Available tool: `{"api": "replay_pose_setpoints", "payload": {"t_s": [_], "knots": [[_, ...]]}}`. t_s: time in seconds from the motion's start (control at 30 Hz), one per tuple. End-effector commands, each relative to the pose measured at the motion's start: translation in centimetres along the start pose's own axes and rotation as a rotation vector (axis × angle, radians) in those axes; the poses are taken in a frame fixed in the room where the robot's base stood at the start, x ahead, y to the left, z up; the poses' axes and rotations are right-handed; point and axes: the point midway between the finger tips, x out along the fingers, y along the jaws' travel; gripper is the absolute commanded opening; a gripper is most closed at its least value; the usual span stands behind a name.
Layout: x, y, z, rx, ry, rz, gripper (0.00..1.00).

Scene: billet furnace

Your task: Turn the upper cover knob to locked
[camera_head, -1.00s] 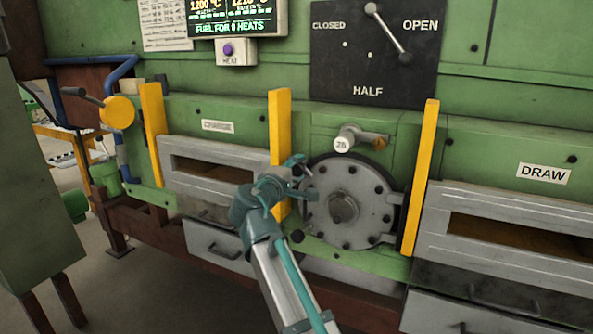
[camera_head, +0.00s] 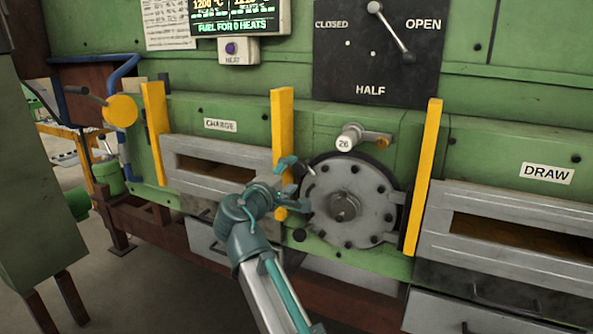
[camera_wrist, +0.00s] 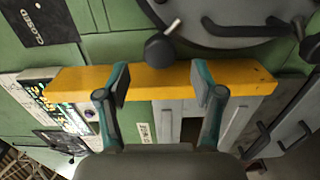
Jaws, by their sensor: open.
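The upper cover knob (camera_head: 299,169), dark, sits at the cover's upper left, partly behind my gripper. It shows more clearly in the wrist view (camera_wrist: 160,50). A lower dark knob (camera_head: 299,236) is below it, also at the wrist view's right edge (camera_wrist: 311,48). My gripper (camera_wrist: 162,84) is open and empty, its fingers apart, with the upper knob beyond the gap between the fingertips.
Yellow upright bars stand left (camera_head: 283,135) and right (camera_head: 424,175) of the cover; the left one crosses behind my fingers in the wrist view. A numbered handle (camera_head: 358,138) juts out above the cover. Charge (camera_head: 210,165) and draw (camera_head: 500,225) openings flank it.

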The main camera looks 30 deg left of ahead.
Motion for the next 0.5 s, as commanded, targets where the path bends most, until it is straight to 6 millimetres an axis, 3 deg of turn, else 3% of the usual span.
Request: {"api": "replay_pose_setpoints", "payload": {"t_s": [0.2,0.5], "knots": [[-4.2,-0.1,0.1,0.0,0.002,0.001,0.67],[-6.6,-0.1,0.0,0.0,0.0,-0.001,0.67]]}}
